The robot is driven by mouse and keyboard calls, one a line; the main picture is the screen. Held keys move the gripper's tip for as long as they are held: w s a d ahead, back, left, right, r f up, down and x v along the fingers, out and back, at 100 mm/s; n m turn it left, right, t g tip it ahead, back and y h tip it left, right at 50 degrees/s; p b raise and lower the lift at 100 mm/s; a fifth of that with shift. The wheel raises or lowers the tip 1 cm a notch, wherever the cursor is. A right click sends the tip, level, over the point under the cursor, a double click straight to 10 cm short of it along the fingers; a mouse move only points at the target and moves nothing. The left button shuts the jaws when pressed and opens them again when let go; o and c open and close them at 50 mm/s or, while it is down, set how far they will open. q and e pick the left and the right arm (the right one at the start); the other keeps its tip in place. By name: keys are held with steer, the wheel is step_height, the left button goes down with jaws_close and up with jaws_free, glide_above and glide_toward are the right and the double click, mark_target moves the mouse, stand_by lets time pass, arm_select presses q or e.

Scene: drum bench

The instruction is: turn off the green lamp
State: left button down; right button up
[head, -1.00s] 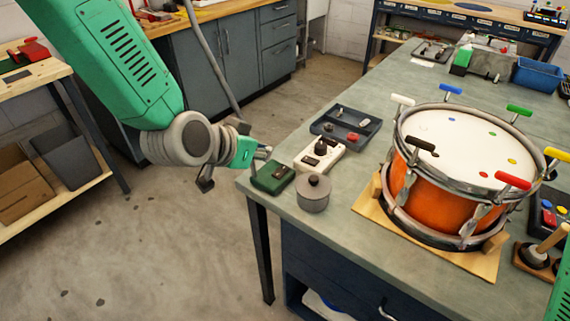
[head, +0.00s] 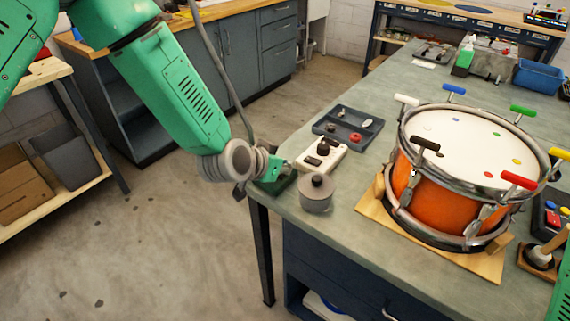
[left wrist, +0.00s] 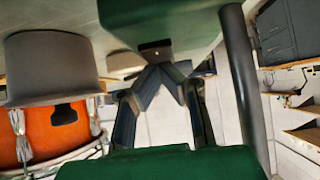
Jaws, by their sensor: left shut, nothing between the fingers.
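A dark green box (head: 284,187) sits at the near left corner of the bench, mostly hidden behind my left gripper (head: 285,171) in the head view. In the left wrist view the green box (left wrist: 165,22) fills the top, with a small dark feature on its near face. My left gripper (left wrist: 160,72) is shut and empty, its fingertips close to that face; whether they touch it I cannot tell. I cannot make out a lit green lamp. My right gripper is not in view.
A grey lidded pot (head: 316,193) stands beside the green box. Behind are a white switch unit (head: 322,156) and a dark tray (head: 347,129). An orange drum (head: 430,199) with coloured handles stands to the right. Floor left of the bench is clear.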

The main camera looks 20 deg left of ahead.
arm_select(q)
steer(key=shift+a+f, duration=0.25)
steer(key=shift+a, duration=0.1)
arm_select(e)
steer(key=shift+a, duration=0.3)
arm_select(q)
steer(key=shift+s+d, duration=0.1)
steer(key=shift+d, duration=0.1)
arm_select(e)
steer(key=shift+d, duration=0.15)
arm_select(q)
steer(key=shift+s, duration=0.15)
steer(key=shift+s+a+f, duration=0.1)
steer(key=shift+s+f, duration=0.1)
steer(key=shift+s, duration=0.35)
steer(key=shift+s+a, duration=0.1)
steer(key=shift+s, duration=0.05)
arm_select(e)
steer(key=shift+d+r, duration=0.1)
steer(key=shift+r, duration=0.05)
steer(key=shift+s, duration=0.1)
